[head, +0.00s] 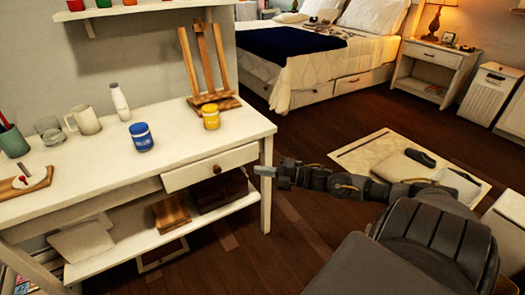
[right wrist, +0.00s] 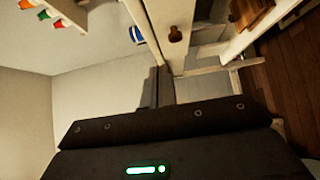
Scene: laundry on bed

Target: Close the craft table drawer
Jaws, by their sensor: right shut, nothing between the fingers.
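The white craft table (head: 95,170) stands at the left of the head view. Its drawer (head: 190,176) is at the right end under the tabletop, with a dark round knob (head: 217,169). How far the drawer stands out from the table is hard to tell. My right gripper (head: 262,171) is shut and empty, just right of the drawer front near the table's right leg. In the right wrist view, the drawer front with its knob (right wrist: 176,35) lies just beyond the dark fingers (right wrist: 160,88). Contact cannot be told. My left gripper is out of view.
A blue jar (head: 141,137), a yellow jar (head: 211,117), cups and a wooden easel (head: 205,65) stand on the tabletop. Wooden boxes (head: 220,190) sit on the lower shelf. Bare wood floor lies right of the table, with a rug (head: 370,155) beyond.

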